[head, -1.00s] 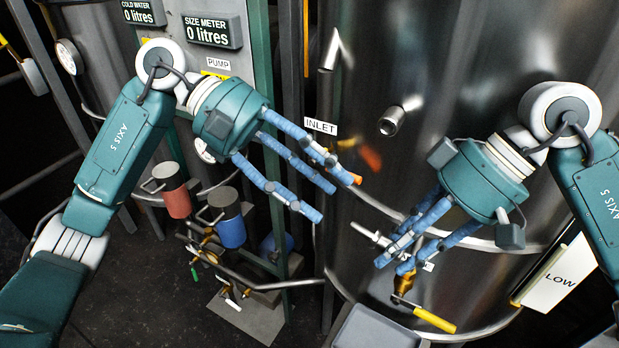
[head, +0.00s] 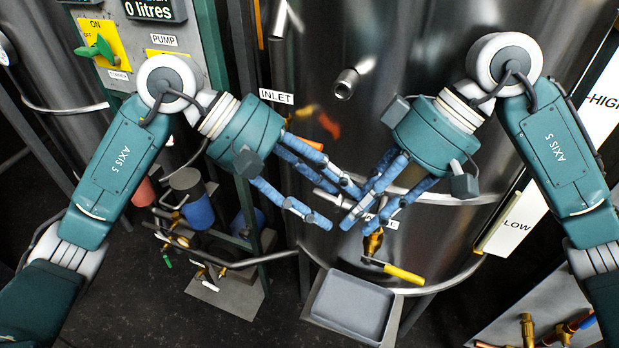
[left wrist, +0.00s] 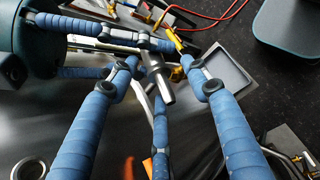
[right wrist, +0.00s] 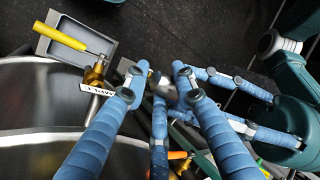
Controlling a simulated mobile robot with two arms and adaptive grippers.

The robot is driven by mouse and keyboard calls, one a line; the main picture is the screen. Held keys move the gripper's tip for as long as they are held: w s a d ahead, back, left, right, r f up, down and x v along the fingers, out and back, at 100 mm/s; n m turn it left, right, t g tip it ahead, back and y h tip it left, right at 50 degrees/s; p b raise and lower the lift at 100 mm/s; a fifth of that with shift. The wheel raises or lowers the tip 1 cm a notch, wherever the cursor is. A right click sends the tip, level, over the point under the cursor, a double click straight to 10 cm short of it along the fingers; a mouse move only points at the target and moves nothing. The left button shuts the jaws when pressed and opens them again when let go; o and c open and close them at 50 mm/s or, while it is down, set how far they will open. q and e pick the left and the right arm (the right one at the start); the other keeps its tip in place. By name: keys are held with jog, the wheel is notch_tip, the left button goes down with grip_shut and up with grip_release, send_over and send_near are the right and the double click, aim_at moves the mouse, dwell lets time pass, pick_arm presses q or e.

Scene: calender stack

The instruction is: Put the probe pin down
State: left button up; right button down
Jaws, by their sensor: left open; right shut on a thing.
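The silvery probe pin (head: 332,197) is held in my right gripper (head: 368,208) in front of the tank, and my fingers partly hide it. Its metal end shows between the fingers in the left wrist view (left wrist: 158,83) and in the right wrist view (right wrist: 166,92). My left gripper (head: 326,203) is open, with its blue fingers spread close around the pin's free end. The fingers of both grippers overlap in the head view. I cannot tell whether the left fingers touch the pin.
A grey tray (head: 352,306) stands below the grippers. A valve with a yellow handle (head: 404,273) sticks out from the tank (head: 430,60) just above it. An inlet pipe (head: 346,83) juts from the tank. Blue and red canisters stand at the left.

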pick_arm(q)
jog(key=shift+s+d+f, duration=0.1)
jog(key=shift+d+f, duration=0.05)
jog(key=shift+d, duration=0.1)
jog(key=shift+a+f, duration=0.1)
jog(key=c, duration=1.1)
grip_shut()
pick_arm(e)
jog(key=c, duration=1.3)
grip_release()
jog(key=shift+c, duration=0.2)
jog(key=shift+r, duration=0.1)
